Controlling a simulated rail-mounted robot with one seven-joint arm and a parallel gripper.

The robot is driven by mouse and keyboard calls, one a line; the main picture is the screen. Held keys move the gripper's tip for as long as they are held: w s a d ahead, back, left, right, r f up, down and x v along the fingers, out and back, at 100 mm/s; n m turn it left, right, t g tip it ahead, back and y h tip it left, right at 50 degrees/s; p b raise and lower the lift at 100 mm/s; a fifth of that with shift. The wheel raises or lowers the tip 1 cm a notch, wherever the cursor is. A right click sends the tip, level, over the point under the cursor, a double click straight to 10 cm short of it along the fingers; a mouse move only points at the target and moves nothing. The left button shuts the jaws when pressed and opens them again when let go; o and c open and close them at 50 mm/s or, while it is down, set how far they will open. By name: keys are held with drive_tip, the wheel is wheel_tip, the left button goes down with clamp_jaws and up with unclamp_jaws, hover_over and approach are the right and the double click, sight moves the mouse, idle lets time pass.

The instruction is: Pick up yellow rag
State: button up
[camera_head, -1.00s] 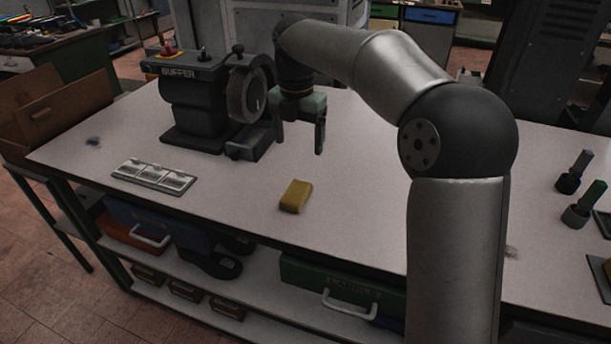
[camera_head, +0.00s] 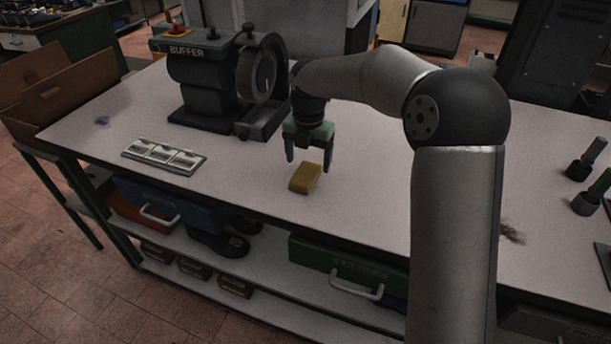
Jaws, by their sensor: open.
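The yellow rag (camera_head: 305,178) lies on the white tabletop near its front edge, as a small folded block. My gripper (camera_head: 308,164) is open and points down, with its two fingers apart. In the picture its fingertips show just above and behind the rag, one toward each side of it. I cannot tell exactly how high the fingertips are above the table.
A buffer machine (camera_head: 205,85) with a wheel stands behind and left of my gripper. A metal tray (camera_head: 163,156) lies on the left of the table (camera_head: 240,180). Dark green-handled tools (camera_head: 585,160) stand at the far right. The tabletop around the rag is clear.

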sight(305, 172)
drive_tip(key=f, duration=0.4)
drive_tip(key=shift+s+a+f+p, duration=0.15)
drive_tip(key=shift+a+f+p, duration=0.1)
drive_tip(key=shift+a+p, duration=0.1)
drive_tip(key=shift+c, duration=0.4)
drive_tip(key=c, duration=1)
drive_tip(key=shift+r, duration=0.1)
drive_tip(key=shift+r, duration=0.55)
drive_tip(key=s+d+r+b, duration=0.1)
drive_tip(key=s+d+r, duration=0.1)
drive_tip(key=s+r, duration=0.2)
drive_tip(key=s+d+r+b, duration=0.1)
drive_tip(key=s+d+r, duration=0.2)
drive_tip(key=s, duration=0.1)
drive_tip(key=s+d+r+b, duration=0.1)
drive_tip(key=s+d+r, duration=0.1)
drive_tip(key=s+r, duration=0.2)
drive_tip(key=shift+d+r, duration=0.2)
drive_tip(key=shift+r, duration=0.15)
